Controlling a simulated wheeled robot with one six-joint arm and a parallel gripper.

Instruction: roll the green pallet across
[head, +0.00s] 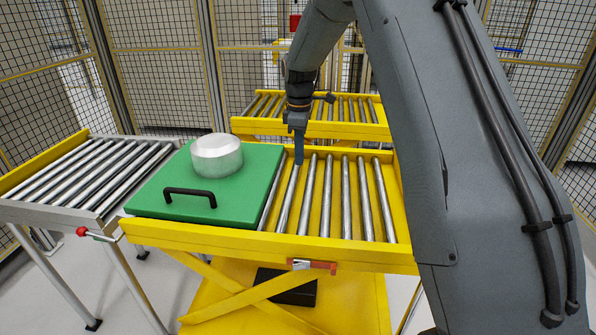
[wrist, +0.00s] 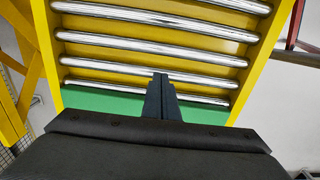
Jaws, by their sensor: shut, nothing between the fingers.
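The green pallet (head: 220,200) is a flat square board with a black handle (head: 190,195) at its front edge. A silver metal cylinder (head: 217,157) stands upright on it. The pallet lies on the left part of the yellow roller table (head: 330,253), its left edge by the grey roller conveyor. My gripper (head: 299,160) points down over the rollers just right of the pallet, fingers shut and empty. In the wrist view the shut fingers (wrist: 160,83) reach over the rollers, and a strip of the green pallet (wrist: 100,101) shows beside them. I cannot tell whether they touch it.
The grey roller conveyor (head: 103,210) stands at the left, with a red-knobbed lever (head: 82,231) near its corner. Another yellow roller table (head: 345,128) stands behind. The rollers (head: 330,200) right of the pallet are bare. A red-and-silver latch (head: 313,266) sits on the front rail. Mesh fencing surrounds the area.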

